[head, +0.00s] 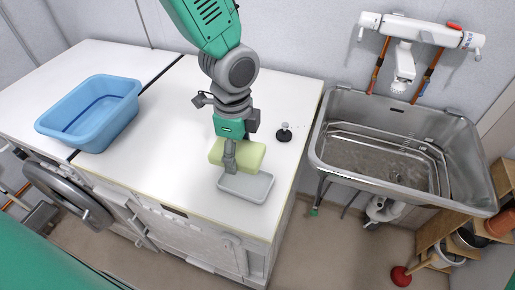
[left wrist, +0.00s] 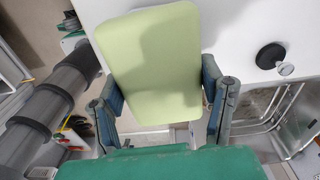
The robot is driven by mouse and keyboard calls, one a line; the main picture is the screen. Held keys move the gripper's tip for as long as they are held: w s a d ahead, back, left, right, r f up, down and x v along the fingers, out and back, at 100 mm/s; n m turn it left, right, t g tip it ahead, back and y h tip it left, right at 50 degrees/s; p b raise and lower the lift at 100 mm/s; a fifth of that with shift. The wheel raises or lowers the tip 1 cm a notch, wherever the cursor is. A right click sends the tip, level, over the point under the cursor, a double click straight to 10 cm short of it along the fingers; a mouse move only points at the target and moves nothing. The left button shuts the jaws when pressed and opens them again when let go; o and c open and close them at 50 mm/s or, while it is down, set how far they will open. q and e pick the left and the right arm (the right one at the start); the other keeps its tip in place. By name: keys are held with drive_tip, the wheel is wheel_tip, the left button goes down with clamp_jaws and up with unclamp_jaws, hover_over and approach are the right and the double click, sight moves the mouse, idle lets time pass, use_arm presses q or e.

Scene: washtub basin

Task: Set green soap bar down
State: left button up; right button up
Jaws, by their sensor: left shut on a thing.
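The green soap bar (head: 247,155) is pale yellow-green with rounded corners. My left gripper (head: 230,163) is shut on it, with a finger in front of the bar in the head view. In the left wrist view the soap (left wrist: 154,62) shows its broad face, with a finger of the gripper (left wrist: 160,98) on each side. A grey-white shallow tray (head: 246,187) lies on the white counter just below and in front of the soap. I cannot tell whether the soap touches the tray. My right gripper is not in view.
A blue basin (head: 92,112) stands on the left of the white worktop (head: 177,120). A dark stopper with a metal knob (head: 285,133) stands right of the gripper and shows in the left wrist view (left wrist: 271,57). A steel sink (head: 400,150) is at the right, beyond the counter edge.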

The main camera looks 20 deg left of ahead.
sight(247, 183)
use_arm(q)
drive_tip(key=shift+w+a, duration=0.15)
drive_tip(key=shift+a, duration=0.1)
drive_tip(key=f, duration=0.3)
drive_tip(key=shift+s+d+m, duration=0.25)
drive_tip(key=shift+d+m, duration=0.05)
drive_tip(key=shift+d, duration=0.1)
drive_tip(key=d+f, duration=0.2)
drive_tip(key=d, duration=0.1)
drive_tip(key=shift+w+f, duration=0.2)
drive_tip(key=shift+d+f, duration=0.2)
drive_tip(key=shift+f, duration=0.15)
drive_tip(key=a+f, duration=0.2)
drive_tip(key=f, duration=0.1)
drive_tip(key=shift+s+a, duration=0.25)
drive_tip(key=shift+s, duration=0.1)
drive_tip(key=shift+c, duration=1.3)
drive_tip(key=shift+s+a, duration=0.15)
drive_tip(key=shift+a, duration=0.05)
drive_tip(key=o, duration=1.6)
drive_tip(key=shift+d+f, duration=0.1)
drive_tip(key=shift+d, duration=0.05)
drive_tip(key=shift+w+d+f, duration=0.15)
drive_tip(key=shift+w+d, duration=0.15)
drive_tip(key=shift+w, duration=0.1)
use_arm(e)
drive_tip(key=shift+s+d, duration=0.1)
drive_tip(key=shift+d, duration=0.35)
